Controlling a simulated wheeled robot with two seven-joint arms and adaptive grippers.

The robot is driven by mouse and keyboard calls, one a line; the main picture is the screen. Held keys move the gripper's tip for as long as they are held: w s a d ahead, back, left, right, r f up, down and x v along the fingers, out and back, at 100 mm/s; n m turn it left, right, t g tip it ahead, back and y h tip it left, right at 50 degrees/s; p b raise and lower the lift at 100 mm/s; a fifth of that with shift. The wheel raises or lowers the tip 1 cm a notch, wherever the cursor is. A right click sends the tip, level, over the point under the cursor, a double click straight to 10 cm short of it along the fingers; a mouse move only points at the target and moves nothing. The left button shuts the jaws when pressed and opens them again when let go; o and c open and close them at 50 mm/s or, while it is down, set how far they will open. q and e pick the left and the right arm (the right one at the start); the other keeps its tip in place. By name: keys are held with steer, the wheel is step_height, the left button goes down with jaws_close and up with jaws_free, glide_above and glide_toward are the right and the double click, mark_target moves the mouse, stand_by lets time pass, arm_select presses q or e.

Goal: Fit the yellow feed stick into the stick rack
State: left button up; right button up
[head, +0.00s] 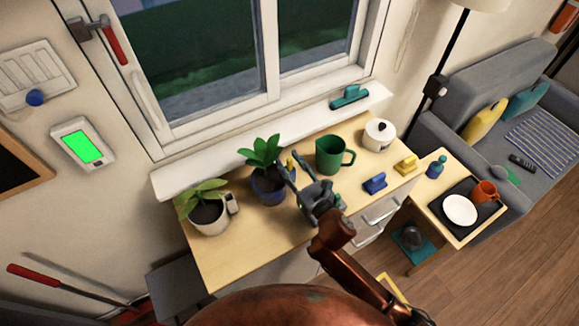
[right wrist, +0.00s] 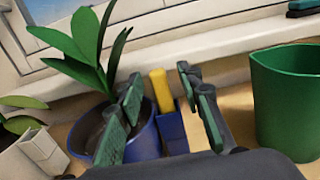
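The yellow feed stick (right wrist: 162,90) stands roughly upright in the right wrist view, behind the gap between my fingers. A blue block-like piece (right wrist: 173,131), perhaps the stick rack, shows directly below it; I cannot tell whether the stick is seated in it. In the head view only a small yellow part of the stick (head: 290,164) shows beside the blue pot. My right gripper (right wrist: 165,105) is open and empty, its green-padded fingers apart on either side of the stick. It also shows over the table in the head view (head: 297,178). My left gripper is out of view.
A blue plant pot (right wrist: 143,137) is close left of the stick; a green mug (right wrist: 285,100) is to the right. A white plant pot (head: 208,217), a blue piece (head: 375,183), a yellow piece (head: 405,166) and a white lidded pot (head: 379,135) share the table.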

steer(key=shift+c, duration=0.3)
jaws_close()
stand_by(0.3)
